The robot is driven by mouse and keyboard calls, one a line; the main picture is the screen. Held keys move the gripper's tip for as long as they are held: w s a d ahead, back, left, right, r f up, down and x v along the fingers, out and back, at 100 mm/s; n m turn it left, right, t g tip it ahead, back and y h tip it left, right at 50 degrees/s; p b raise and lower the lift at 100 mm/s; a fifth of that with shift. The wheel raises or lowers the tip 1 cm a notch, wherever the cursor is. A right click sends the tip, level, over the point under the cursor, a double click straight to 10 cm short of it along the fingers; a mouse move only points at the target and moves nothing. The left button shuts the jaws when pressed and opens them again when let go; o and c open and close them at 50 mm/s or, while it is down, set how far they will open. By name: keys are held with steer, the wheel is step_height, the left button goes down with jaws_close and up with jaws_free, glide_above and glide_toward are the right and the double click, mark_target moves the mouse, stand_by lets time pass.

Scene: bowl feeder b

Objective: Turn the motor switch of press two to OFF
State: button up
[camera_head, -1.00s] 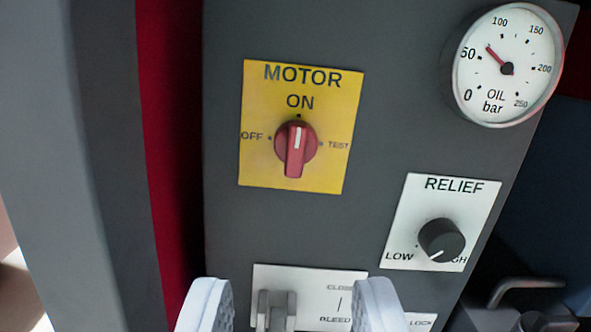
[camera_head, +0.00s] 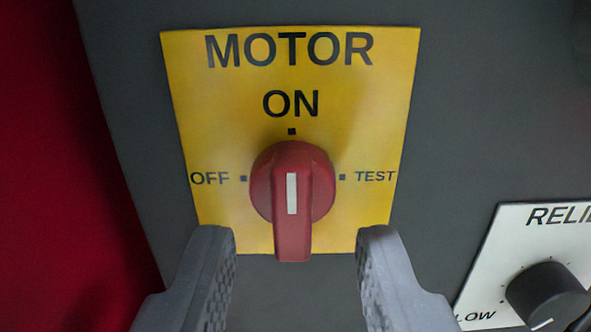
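The motor switch (camera_head: 291,195) is a red rotary knob with a white line on its grip. It sits on a yellow plate (camera_head: 365,90) marked MOTOR, with ON at the top, OFF at the left and TEST at the right. The white line is upright, in line with the ON dot. My gripper (camera_head: 296,240) is open and empty. Its two grey fingers stand to the left and right of the knob's lower end, with a gap on each side. I see no contact with the knob.
A white RELIEF plate (camera_head: 508,235) with a black knob (camera_head: 547,294) is at the lower right, partly out of view. A red surface (camera_head: 50,170) lies along the left.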

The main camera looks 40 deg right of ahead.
steer(key=shift+x, duration=1)
jaws_close()
steer(key=shift+n, duration=0.4)
steer(key=shift+w+a+n+b, duration=0.1)
steer(key=shift+n+b, duration=0.25)
steer(key=shift+n, duration=1.55)
steer(key=shift+r, duration=0.1)
